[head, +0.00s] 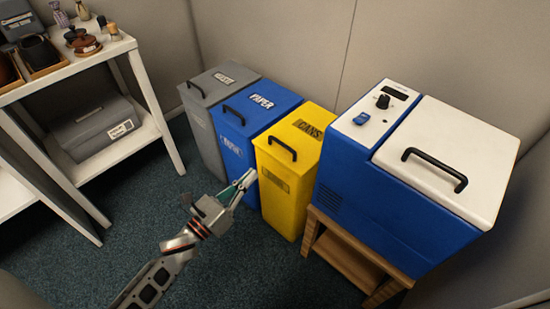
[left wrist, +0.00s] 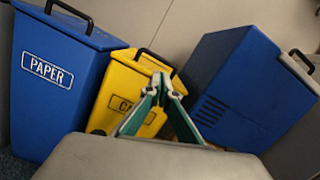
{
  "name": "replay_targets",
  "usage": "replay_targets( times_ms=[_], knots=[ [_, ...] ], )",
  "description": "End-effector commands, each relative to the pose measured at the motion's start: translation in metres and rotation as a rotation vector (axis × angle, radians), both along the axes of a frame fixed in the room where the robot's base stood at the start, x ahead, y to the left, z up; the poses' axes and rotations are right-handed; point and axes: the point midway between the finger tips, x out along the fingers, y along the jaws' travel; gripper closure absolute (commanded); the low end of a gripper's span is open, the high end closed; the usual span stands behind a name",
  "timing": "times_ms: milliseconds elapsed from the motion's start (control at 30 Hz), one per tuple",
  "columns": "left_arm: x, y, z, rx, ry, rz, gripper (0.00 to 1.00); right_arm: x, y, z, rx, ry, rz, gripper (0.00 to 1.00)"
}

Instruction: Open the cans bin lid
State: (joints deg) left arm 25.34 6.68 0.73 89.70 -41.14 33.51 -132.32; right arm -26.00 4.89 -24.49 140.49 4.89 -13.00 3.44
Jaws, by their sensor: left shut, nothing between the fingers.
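The yellow cans bin (head: 288,195) stands between the blue paper bin and a blue-and-white chest machine. Its lid (head: 300,138) is down, with a black handle (head: 282,147) near the front edge and a CANS label. My left gripper (head: 248,178) is shut and empty, in front of the blue and yellow bins and below lid height in the head view. In the left wrist view the gripper (left wrist: 161,85) overlaps the front of the yellow bin (left wrist: 125,80) and partly hides its CANS label. I cannot tell whether it touches the bin. My right gripper is not in view.
The blue paper bin (head: 235,160) and a grey bin (head: 207,125) stand left of the yellow one. The blue-and-white machine (head: 350,185) on a wooden stand (head: 345,258) is close on the right. A white shelf (head: 150,140) is at left. Carpet in front is clear.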

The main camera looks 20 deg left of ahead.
Motion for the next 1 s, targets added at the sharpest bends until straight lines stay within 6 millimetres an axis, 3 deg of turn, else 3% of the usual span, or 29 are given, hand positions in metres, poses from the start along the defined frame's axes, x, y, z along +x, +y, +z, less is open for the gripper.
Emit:
replay_targets(
  times_ms=[33, 133, 367, 800, 1000],
  knots=[
    [0.000, 0.000, -0.025, 0.075, -0.016, -0.001, 1.00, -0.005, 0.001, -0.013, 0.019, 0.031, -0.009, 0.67],
    [0.009, -0.001, -0.027, 0.197, -0.084, -0.002, 1.00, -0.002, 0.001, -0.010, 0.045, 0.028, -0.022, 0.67],
    [0.025, -0.004, -0.019, 0.286, -0.148, 0.000, 1.00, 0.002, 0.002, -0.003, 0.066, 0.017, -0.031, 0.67],
    [0.088, -0.028, -0.005, 0.283, -0.146, -0.001, 1.00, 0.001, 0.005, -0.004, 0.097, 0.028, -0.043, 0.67],
    [0.106, -0.035, -0.001, 0.281, -0.144, 0.000, 1.00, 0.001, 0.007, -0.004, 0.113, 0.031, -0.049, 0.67]
  ],
)
